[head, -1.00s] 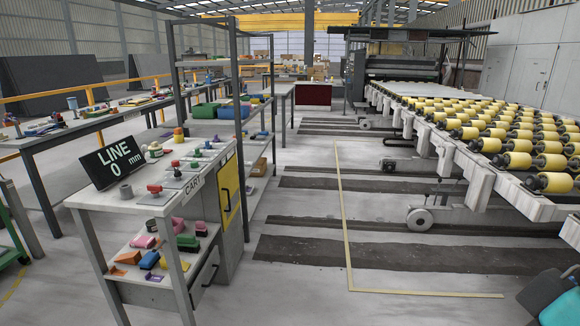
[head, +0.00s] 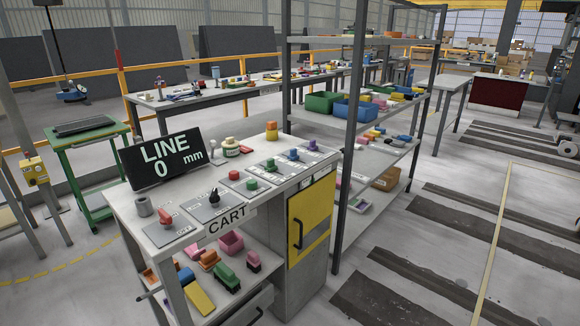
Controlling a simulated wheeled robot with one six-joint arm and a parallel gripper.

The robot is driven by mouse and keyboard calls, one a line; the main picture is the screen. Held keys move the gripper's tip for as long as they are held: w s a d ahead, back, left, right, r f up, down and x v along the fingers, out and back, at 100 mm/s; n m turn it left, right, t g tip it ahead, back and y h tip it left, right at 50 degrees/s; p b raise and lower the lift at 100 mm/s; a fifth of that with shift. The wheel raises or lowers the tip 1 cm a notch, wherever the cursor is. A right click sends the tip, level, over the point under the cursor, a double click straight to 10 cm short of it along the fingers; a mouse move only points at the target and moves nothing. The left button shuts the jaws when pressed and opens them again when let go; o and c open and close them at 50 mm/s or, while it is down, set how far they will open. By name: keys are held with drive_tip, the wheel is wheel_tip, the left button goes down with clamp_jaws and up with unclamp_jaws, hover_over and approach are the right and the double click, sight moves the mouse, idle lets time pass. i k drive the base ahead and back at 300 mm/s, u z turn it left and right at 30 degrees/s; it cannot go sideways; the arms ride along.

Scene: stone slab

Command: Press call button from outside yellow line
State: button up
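The cart (head: 128,205) carries a sloped panel top with several coloured controls. A black display (head: 162,158) on the cart reads "LINE 0 mm". A pale yellow line (head: 492,250) runs along the floor at the right. Another yellow line (head: 45,275) curves over the floor at the lower left. My gripper is not in view.
A yellow box on a post (head: 35,172) and a green stand (head: 90,160) are at the left. A grey cabinet with a yellow door (head: 311,218) and a tall shelf rack (head: 351,140) adjoin the cart. Open floor with dark strips (head: 425,285) lies at the right.

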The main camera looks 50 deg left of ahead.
sight(252, 184)
drive_tip(key=i, duration=1.55)
drive_tip(key=u, duration=3.25)
drive_tip(key=i, duration=1)
drive_tip(key=z, duration=0.05)
drive_tip(key=k, duration=0.5)
drive_tip(key=u, duration=0.35)
